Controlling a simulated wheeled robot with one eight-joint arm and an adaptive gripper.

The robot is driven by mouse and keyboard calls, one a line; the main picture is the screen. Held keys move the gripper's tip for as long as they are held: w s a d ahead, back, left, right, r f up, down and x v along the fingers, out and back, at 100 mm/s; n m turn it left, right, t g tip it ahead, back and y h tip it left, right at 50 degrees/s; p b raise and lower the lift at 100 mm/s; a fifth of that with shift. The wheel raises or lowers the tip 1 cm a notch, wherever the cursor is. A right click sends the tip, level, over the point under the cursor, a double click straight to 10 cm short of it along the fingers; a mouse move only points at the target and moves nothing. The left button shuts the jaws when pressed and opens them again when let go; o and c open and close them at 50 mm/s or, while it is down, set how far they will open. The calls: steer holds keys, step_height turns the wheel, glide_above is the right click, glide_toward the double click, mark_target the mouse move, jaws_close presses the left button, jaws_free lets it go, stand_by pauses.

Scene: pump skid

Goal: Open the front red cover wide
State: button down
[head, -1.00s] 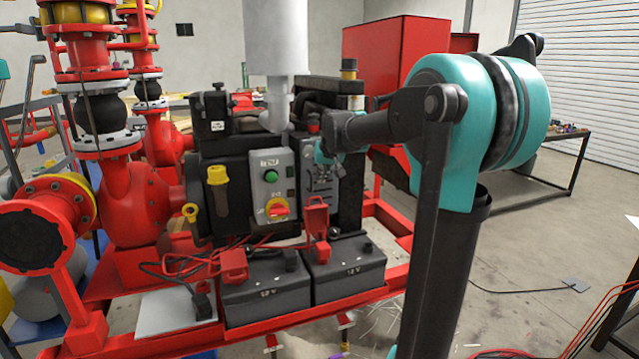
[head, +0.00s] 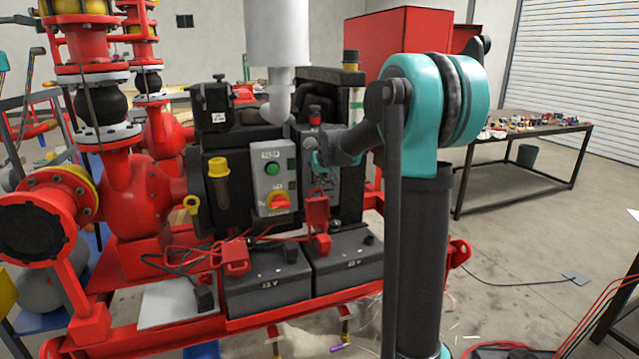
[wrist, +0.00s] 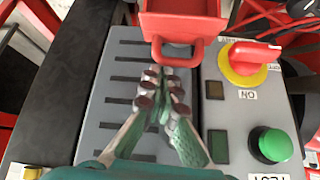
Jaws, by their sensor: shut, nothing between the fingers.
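The front red cover (head: 317,209) is at the lower part of a grey louvred panel, just above the batteries. In the wrist view the red cover (wrist: 184,22) is at the top edge, partly cut off, with a red loop handle (wrist: 178,58) facing my gripper. My gripper (wrist: 160,76) is shut and empty, its fingertips in front of the grey louvres close to the loop. I cannot tell whether they touch it. In the head view my gripper (head: 323,168) is small and its fingers are hard to make out.
Right beside the cover, a grey control box (head: 273,181) carries a green button (wrist: 271,145) and a red-and-yellow rotary switch (wrist: 250,60). Two black batteries (head: 265,282) with red cables stand below. A cluttered bench (head: 535,130) stands right, with open floor before it.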

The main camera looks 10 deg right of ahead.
steer(key=shift+s+d+r+t, duration=0.15)
steer(key=shift+s+t, duration=0.1)
steer(key=shift+s, duration=0.35)
steer(key=shift+s+d+f+t, duration=0.1)
steer(key=shift+s+d+t, duration=0.1)
steer(key=shift+s, duration=0.4)
steer(key=shift+s+d+r+t, duration=0.1)
steer(key=shift+s+t, duration=0.15)
steer(key=shift+s, duration=0.5)
